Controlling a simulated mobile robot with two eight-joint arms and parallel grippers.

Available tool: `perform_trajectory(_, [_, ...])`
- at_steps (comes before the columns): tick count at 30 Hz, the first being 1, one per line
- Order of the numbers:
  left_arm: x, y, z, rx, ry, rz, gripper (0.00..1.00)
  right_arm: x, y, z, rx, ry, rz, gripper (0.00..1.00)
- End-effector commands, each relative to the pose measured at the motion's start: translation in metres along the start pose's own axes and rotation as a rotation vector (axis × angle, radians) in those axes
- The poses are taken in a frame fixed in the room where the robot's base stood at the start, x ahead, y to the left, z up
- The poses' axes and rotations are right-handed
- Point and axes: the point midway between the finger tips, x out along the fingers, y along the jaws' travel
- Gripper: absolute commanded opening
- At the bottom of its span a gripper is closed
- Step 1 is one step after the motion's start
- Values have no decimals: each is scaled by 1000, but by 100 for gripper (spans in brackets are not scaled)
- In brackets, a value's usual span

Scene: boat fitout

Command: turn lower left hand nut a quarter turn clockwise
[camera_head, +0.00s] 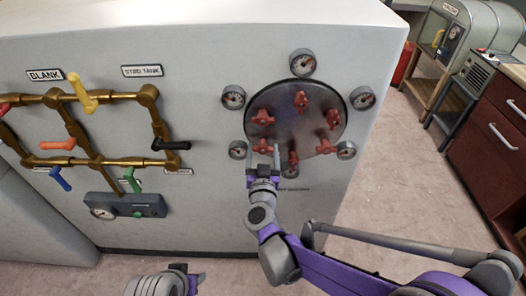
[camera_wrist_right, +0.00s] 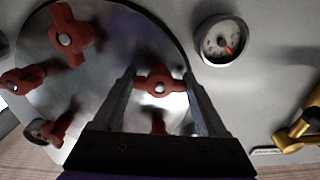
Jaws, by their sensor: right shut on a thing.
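The round metal plate (camera_head: 283,133) on the grey cabinet front carries several red winged nuts. The lower left hand nut (camera_head: 263,147) is partly hidden by my right gripper (camera_head: 265,158), which reaches up to it from below. In the right wrist view this nut (camera_wrist_right: 148,84) sits between the two fingers of my right gripper (camera_wrist_right: 158,80), its wings lying across from finger to finger. The right gripper is shut on it. Part of my left arm and what looks like my left gripper (camera_head: 192,278) show at the bottom edge; its fingers are not clear.
Other red nuts, such as the bottom one (camera_head: 293,159) and the upper left one (camera_head: 263,117), stand close by. A gauge (camera_head: 238,149) is just left of the plate. Brass pipes (camera_head: 95,160) with coloured valve handles are further left.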

Motion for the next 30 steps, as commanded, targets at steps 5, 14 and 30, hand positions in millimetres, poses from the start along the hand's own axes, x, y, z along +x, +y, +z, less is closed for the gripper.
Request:
perform_trajectory(5, [4,0,2,0,-1,0,50,0,0,1,119,0,0,19])
perform_trajectory(14, [9,0,5,0,-3,0,50,0,-1,0,396,0,0,19])
perform_trajectory(30, [14,0,8,0,-5,0,50,0,-2,-1,909,0,0,19])
